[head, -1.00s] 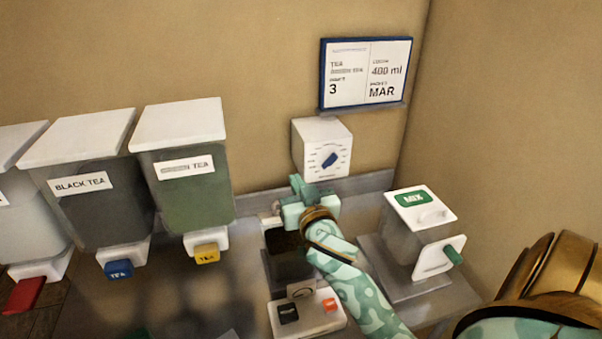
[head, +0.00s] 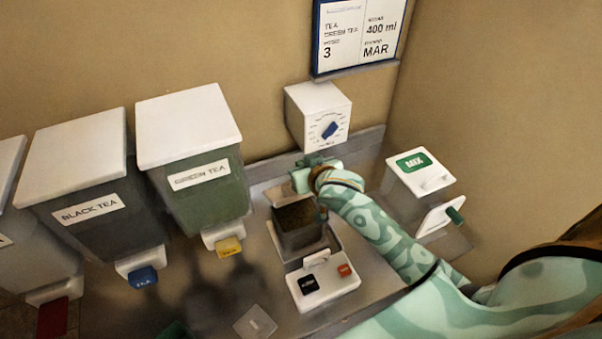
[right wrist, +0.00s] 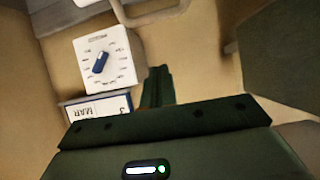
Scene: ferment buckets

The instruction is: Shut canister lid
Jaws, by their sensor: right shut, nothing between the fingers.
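The canister (head: 297,222) is a dark, square, clear-walled vessel with brownish contents. Its top looks open in the head view. My right gripper (head: 308,172) is just behind and above the canister's back edge, in front of the dial box. Its fingers are shut and empty, and they show dark green in the right wrist view (right wrist: 158,88). My left gripper is not recognisable in any view.
Tea buckets, one labelled GREEN TEA (head: 203,185) and one BLACK TEA (head: 90,200), stand at left. A white dial box (head: 318,113) is behind the gripper. A MIX machine (head: 420,172) stands at right. A button panel (head: 322,283) sits in front of the canister.

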